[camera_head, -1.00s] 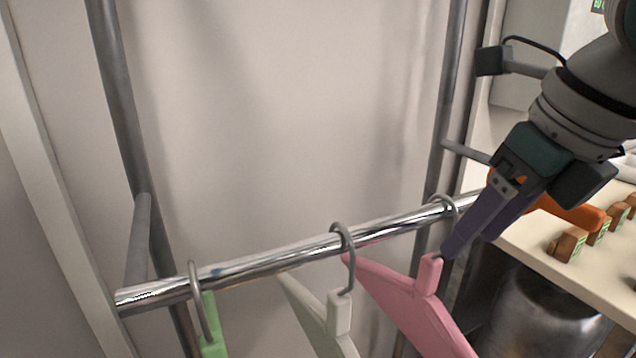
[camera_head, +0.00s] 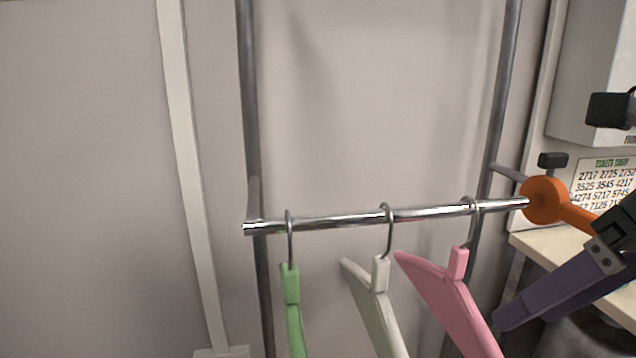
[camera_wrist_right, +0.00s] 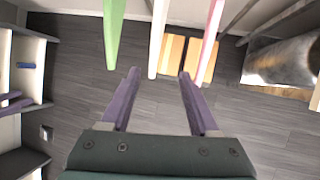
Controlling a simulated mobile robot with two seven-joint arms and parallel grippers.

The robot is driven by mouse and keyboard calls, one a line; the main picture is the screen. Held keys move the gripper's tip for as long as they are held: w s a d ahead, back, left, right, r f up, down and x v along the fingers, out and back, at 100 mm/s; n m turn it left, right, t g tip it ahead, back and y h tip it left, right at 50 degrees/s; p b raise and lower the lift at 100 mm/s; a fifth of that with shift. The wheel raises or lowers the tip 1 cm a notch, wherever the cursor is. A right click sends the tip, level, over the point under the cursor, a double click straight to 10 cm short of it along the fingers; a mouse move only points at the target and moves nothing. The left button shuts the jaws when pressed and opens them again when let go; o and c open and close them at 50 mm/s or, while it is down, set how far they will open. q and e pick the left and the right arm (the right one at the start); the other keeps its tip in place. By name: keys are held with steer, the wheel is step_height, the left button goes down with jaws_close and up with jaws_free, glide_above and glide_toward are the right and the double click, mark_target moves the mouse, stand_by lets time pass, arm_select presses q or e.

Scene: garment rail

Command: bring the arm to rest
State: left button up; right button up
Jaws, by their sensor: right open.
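My right gripper (camera_head: 500,322) is at the right edge of the head view, just right of the pink hanger (camera_head: 454,284) and apart from it. The pink hanger, a white hanger (camera_head: 380,296) and a green hanger (camera_head: 291,290) hang by metal hooks on the chrome rail (camera_head: 340,219). The hangers' lower parts are cut off in the head view.
An orange round piece with a handle (camera_head: 544,200) is at the rail's right end. A pale counter (camera_head: 548,246) and a printed number sheet (camera_head: 604,186) are at right. A metal cylinder (camera_wrist_right: 284,62) stands on the dark floor.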

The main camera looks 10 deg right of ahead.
steer(key=s+a+r+m+t+y+p, duration=0.1)
steer(key=a+r+m+t+y+p, duration=0.25)
steer(key=a+r+y, duration=1.1)
steer(key=w+d+r+m+t+h+p, duration=0.1)
steer(key=d+r+m+t+h, duration=0.1)
steer(key=r+m+t, duration=0.35)
steer(key=w+d+r+m+t+h+p, duration=0.1)
steer(key=w+r+m+t+h, duration=0.1)
steer(key=r+m+t, duration=0.3)
steer(key=w+d+f+m+g+h+p, duration=0.15)
steer(key=d+f+m+h+p, duration=0.35)
steer(key=d+m+h, duration=1)
steer(key=s+a+f+m+g+y+p, duration=0.1)
steer(key=s+a+f+m+g, duration=0.2)
steer(key=s+f+g, duration=0.45)
steer(key=s+a+f+m+g+p, duration=0.1)
steer(key=s+a+f+m+g, duration=0.3)
steer(key=s+f, duration=0.6)
step_height(320, 180, up, 38)
steer(key=s+g+p, duration=0.1)
steer(key=g+p, duration=0.1)
steer(key=p, duration=3.5)
steer(key=shift+s+d+f, duration=0.2)
steer(key=shift+s+d, duration=0.05)
steer(key=shift+s, duration=0.1)
